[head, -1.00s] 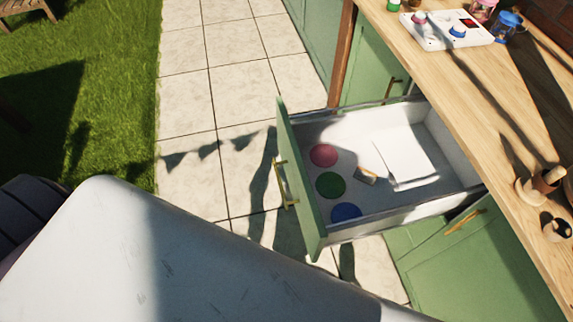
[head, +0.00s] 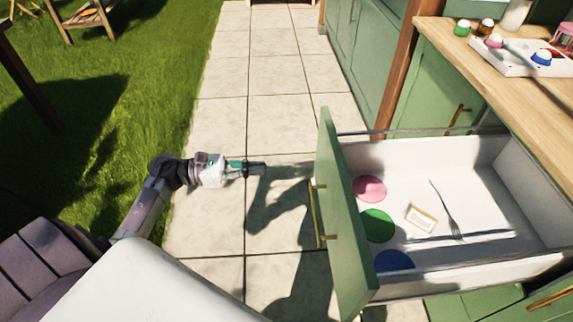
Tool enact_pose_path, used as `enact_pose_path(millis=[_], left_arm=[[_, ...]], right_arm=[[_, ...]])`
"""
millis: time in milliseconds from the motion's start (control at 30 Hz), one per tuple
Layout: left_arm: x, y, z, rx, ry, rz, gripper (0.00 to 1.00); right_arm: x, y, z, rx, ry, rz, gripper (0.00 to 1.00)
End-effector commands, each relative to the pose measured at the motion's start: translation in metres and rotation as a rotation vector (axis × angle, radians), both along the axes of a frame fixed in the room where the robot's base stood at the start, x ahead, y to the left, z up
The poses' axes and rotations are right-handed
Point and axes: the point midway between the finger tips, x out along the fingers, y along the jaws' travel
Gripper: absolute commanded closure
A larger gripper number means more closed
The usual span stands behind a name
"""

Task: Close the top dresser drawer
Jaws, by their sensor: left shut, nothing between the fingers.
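The top dresser drawer (head: 480,243) is pulled far out from the green cabinet under the wooden counter. Its green front panel (head: 342,225) faces left, with a brass handle (head: 317,212) on the outside. Inside lie a pink disc (head: 369,188), a green disc (head: 377,225), a blue disc (head: 394,262), a small box (head: 421,218) and a fork (head: 452,222). My left gripper (head: 262,168) is shut and empty, to the left of the drawer front and apart from it. My right gripper is out of view.
The wooden counter (head: 450,60) holds a white tray (head: 520,60) and small bottles at upper right. Another green cabinet door (head: 440,100) is behind the drawer. Pale paving tiles (head: 215,130) lie clear left of the drawer, with grass (head: 120,100) beyond.

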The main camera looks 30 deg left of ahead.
Motion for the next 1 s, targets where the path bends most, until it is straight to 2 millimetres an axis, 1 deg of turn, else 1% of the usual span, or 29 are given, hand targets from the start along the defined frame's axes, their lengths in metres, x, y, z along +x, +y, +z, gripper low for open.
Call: enact_pose_path(millis=[167,400,600,800,1000], left_arm=[[0.017,-0.025,0.003,-0.007,-0.001,0.000,1.00],[0.047,-0.069,0.003,-0.011,0.001,0.002,1.00],[0.066,-0.096,0.003,-0.010,0.003,0.003,1.00],[0.074,-0.109,0.001,-0.009,0.005,0.003,1.00],[0.075,-0.111,0.001,-0.008,0.005,0.003,1.00]], right_arm=[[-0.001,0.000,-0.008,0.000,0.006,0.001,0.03],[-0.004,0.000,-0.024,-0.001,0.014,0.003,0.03],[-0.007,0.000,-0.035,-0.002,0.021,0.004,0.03],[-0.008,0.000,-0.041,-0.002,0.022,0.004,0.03],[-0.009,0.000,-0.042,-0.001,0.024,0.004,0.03]])
